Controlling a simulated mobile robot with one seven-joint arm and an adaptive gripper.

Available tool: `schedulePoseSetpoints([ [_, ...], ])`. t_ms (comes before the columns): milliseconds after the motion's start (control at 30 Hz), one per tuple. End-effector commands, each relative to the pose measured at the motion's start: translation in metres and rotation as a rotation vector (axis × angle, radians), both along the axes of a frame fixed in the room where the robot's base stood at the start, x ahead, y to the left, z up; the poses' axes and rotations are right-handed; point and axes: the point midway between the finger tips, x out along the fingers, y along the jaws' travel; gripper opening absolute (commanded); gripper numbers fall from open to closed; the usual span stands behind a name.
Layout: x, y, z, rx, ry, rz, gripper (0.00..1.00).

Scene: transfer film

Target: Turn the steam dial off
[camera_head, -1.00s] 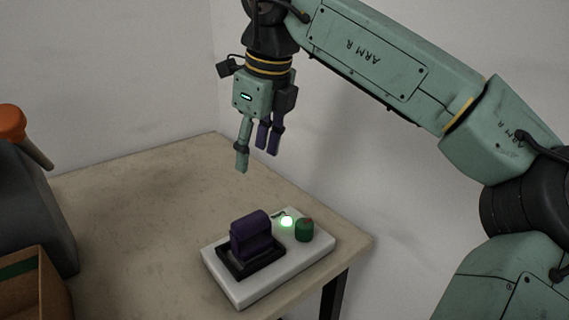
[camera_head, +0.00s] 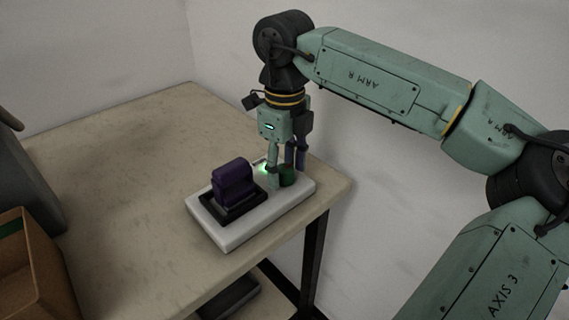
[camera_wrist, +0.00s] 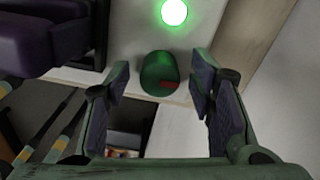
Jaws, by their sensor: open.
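The green dial (camera_head: 288,176) sits on the right part of a white base plate (camera_head: 235,236). In the wrist view the dial (camera_wrist: 158,73) shows a short red mark on its lower right face. A lit green light (camera_wrist: 174,12) is beside it. My gripper (camera_head: 286,174) points down at the dial. In the wrist view my gripper (camera_wrist: 160,85) is open, with one finger on each side of the dial and visible gaps to it. In the head view the fingers partly hide the dial and the light.
A purple block-shaped part in a black frame (camera_head: 233,185) stands on the plate, left of the dial. A cardboard box (camera_head: 35,270) is at lower left. A wall rises behind the table.

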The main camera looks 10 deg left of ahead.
Motion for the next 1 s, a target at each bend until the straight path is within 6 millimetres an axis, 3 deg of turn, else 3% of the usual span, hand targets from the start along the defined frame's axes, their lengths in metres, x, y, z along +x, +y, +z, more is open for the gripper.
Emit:
schedulePoseSetpoints([
  [300, 0.0001, 0.0, -0.0032, 0.0, -0.001, -0.001, 0.49],
  [1000, 0.0004, 0.0001, -0.0026, 0.0, -0.001, -0.001, 0.03],
])
